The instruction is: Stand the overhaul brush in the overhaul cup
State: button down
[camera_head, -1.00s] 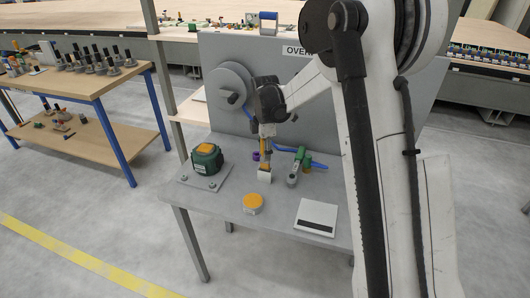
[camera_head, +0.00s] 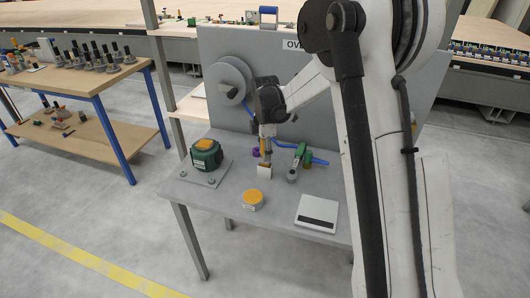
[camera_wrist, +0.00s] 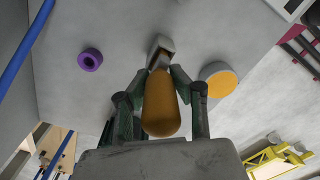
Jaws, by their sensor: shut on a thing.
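My gripper (camera_wrist: 160,105) is shut on the orange handle of the brush (camera_wrist: 160,108), seen end-on in the wrist view with a green-grey finger on each side. In the head view my gripper (camera_head: 267,140) points down over the middle of the grey bench. A pale, blocky piece (camera_head: 264,171) shows at the brush's lower end; I cannot tell whether it is the brush head or a separate cup. It also shows in the wrist view (camera_wrist: 162,42). A hollow purple ring-shaped piece (camera_wrist: 90,60) stands apart from the brush; it may be the cup.
An orange-topped round tin (camera_head: 252,197) and a white flat box (camera_head: 317,213) are near the bench's front. A green block-shaped device (camera_head: 206,155) sits on a plate at left.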

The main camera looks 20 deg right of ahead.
jog(key=shift+f+b, duration=1.3)
jog(key=shift+f, duration=0.45)
jog(key=c, duration=1.4)
grip_release()
jog(key=shift+c, duration=0.2)
jog(key=shift+r, duration=0.15)
notch_tip(320, 180, up, 12)
jog(key=shift+w+f, duration=0.1)
